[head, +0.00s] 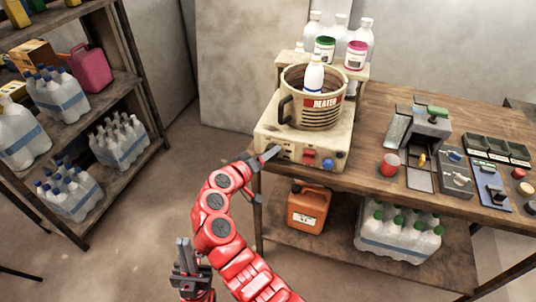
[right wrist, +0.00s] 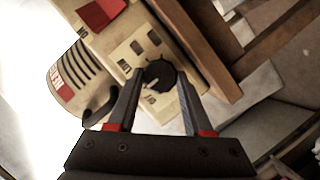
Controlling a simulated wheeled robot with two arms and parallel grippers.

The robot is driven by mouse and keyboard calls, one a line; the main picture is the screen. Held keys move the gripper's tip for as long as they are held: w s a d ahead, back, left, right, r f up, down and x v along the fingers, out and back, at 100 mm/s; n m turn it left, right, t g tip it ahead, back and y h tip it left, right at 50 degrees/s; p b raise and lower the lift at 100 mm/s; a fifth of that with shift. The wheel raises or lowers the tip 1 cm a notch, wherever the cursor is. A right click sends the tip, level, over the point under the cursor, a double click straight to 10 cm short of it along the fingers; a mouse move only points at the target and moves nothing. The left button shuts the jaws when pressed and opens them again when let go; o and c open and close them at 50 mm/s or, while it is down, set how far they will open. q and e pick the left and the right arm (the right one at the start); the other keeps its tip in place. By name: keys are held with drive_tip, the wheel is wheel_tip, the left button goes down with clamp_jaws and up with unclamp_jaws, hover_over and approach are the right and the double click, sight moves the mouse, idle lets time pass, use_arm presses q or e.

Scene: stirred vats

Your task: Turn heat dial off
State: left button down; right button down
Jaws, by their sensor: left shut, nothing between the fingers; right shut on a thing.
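The heater base (head: 330,143) is a cream box at the table's left end, with a ribbed mug-like vat (head: 317,112) labelled HEATER on top. A white bottle (head: 314,76) stands in the vat. In the right wrist view, the round black heat dial (right wrist: 160,75) sits on a cream label plate with marks around it. My right gripper (right wrist: 157,82) is shut on the dial, one finger on each side. In the head view my right gripper (head: 270,153) reaches the left of the heater's front and hides the dial. My left gripper (head: 184,243) is shut and empty, low over the floor.
The heater's front also has a red switch (head: 309,154) and a blue knob (head: 327,164). An orange canister (head: 308,208) is on the lower shelf. A rack with bottles (head: 120,140) stands at left; floor between is clear.

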idle(0.3)
drive_tip(key=shift+c, duration=1.5)
unclamp_jaws()
